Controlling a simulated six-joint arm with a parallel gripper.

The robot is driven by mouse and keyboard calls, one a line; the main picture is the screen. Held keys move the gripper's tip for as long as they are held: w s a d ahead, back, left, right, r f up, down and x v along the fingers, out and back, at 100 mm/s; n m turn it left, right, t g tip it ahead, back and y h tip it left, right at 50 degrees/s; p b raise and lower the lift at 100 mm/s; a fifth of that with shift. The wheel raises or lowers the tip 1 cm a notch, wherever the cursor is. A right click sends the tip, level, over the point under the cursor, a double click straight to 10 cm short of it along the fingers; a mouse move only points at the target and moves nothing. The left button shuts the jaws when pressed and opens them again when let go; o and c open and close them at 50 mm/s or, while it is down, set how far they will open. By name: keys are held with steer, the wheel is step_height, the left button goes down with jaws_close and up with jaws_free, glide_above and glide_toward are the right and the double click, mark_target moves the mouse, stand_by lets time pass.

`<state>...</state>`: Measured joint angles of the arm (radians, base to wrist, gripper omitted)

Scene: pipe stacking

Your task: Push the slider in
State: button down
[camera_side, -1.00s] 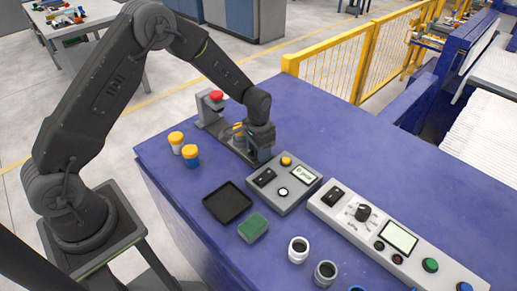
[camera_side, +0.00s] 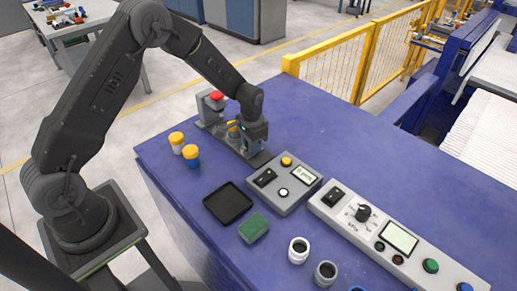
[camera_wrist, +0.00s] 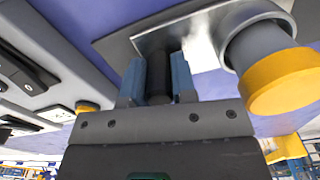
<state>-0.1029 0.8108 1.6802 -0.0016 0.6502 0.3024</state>
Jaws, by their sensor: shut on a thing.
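My gripper (camera_side: 255,146) points down over the grey metal fixture (camera_side: 214,122) near the far left edge of the blue table. In the wrist view its blue-grey fingers (camera_wrist: 157,78) are shut on a dark upright post (camera_wrist: 159,72), which looks like the slider's handle. Beside it, a grey cylinder with a yellow cap (camera_wrist: 282,82) stands on the metal plate (camera_wrist: 140,38); the fingers are apart from it. In the side view my gripper hides most of the slider, and its exact position along the plate cannot be told.
A red button (camera_side: 216,96) tops the block at the fixture's far end. A grey control box (camera_side: 284,184) is close in front on the right. A black tray (camera_side: 229,203) and green block (camera_side: 254,229) lie nearer.

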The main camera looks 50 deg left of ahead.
steer(key=a, duration=0.4)
steer(key=shift+a, duration=0.35)
steer(key=c, duration=0.9)
jaws_free()
step_height(320, 180, up, 14)
steer(key=shift+f, duration=0.1)
